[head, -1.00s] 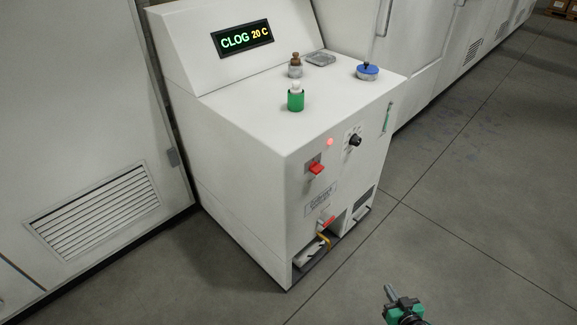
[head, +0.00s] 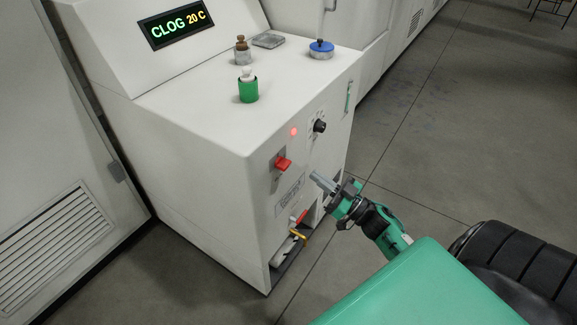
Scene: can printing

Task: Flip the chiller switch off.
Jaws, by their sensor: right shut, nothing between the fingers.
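The chiller (head: 205,170) is a white cabinet with a display (head: 176,24) reading "CLOG 20 C". Its red switch (head: 283,163) sits on a grey plate on the front face, below a lit red lamp (head: 294,132). My right gripper (head: 315,177) is shut and empty. It appears to the right of the switch and slightly lower in the head view, apart from it, with its fingers pointing up and left toward the front face. The exact gap in depth is hard to tell. My left gripper is not in view.
A black knob (head: 320,126) is right of the lamp. Below the switch are a label and a red-handled valve (head: 299,217). On top stand a green container (head: 248,90), a brown-capped bottle (head: 242,50) and a blue cap (head: 321,48). Grey floor (head: 440,120) lies open to the right.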

